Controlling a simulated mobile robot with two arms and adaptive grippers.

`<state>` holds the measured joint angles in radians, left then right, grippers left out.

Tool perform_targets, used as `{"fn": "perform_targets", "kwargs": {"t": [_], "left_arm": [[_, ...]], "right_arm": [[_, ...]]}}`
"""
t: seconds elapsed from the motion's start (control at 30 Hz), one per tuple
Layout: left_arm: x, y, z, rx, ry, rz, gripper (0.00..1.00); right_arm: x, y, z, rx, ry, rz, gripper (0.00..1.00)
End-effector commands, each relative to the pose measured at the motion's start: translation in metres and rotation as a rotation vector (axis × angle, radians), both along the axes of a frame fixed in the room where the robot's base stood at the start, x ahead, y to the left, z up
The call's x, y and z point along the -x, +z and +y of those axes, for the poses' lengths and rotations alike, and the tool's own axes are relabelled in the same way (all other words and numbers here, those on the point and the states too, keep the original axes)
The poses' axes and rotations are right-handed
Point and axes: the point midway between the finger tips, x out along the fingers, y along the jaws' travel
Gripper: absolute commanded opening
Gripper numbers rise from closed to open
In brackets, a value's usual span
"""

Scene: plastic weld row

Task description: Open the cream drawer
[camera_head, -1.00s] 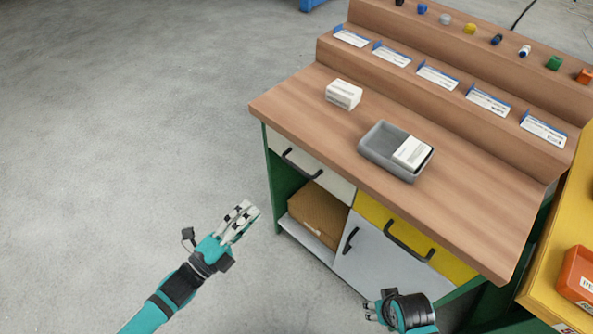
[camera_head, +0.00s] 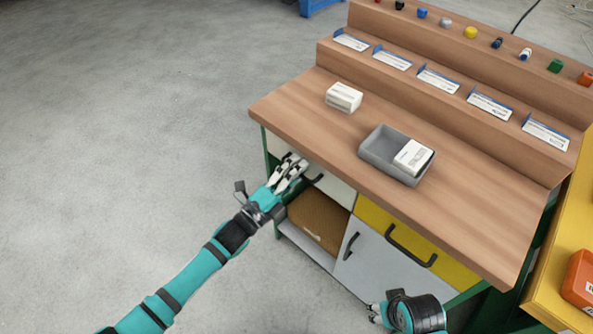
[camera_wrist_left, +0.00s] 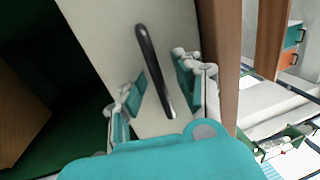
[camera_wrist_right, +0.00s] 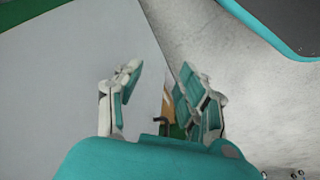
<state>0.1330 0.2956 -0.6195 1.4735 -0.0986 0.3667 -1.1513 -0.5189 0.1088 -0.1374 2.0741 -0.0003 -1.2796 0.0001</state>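The cream drawer (camera_head: 338,189) is at the upper left of the workbench front, flush under the top. Its front also fills the middle of the left wrist view (camera_wrist_left: 112,30). Its black bar handle (camera_wrist_left: 152,70) lies between the two open fingers of my left gripper (camera_wrist_left: 158,88), which do not appear closed on it. In the head view my left gripper (camera_head: 292,168) is at the drawer and hides part of the handle. My right gripper (camera_head: 374,312) is low in front of the grey cabinet door; in the right wrist view its fingers (camera_wrist_right: 155,98) are apart and empty.
Below the drawer is an open shelf with a brown box (camera_head: 318,222). A yellow drawer (camera_head: 440,262) and grey door (camera_head: 375,272) sit to the right. The worktop (camera_head: 290,105) bears a grey tray (camera_head: 378,163) and a white box (camera_head: 344,97). Floor at left is clear.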

Motion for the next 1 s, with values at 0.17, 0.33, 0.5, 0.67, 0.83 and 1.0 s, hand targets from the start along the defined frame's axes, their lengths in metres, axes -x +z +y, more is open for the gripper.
{"fn": "perform_targets", "kwargs": {"t": [0.17,0.33,0.5,0.67,0.83,1.0], "left_arm": [[-0.0002,-0.0001,-0.0003,-0.001,0.000,0.001,0.33],[-0.0001,-0.0003,-0.0001,-0.001,0.000,0.001,0.18],[0.0000,-0.0003,0.0000,-0.001,0.000,0.001,0.00],[0.0000,-0.0005,0.0001,-0.001,0.000,0.001,0.00],[0.0001,-0.0007,0.0001,-0.001,0.000,0.002,0.00],[0.0003,-0.0009,0.0004,-0.001,0.000,0.002,0.00]], "right_arm": [[0.0005,-0.0002,-0.0008,0.001,-0.001,0.003,0.40],[0.0011,-0.0010,-0.0011,0.002,0.000,0.005,0.40],[0.0013,-0.0015,-0.0016,0.003,0.000,0.006,0.40],[0.0011,-0.0017,-0.0018,0.004,0.000,0.004,0.40],[0.0011,-0.0018,-0.0017,0.003,0.001,0.005,0.40],[0.0011,-0.0017,-0.0013,0.003,0.001,0.005,0.40]]}}
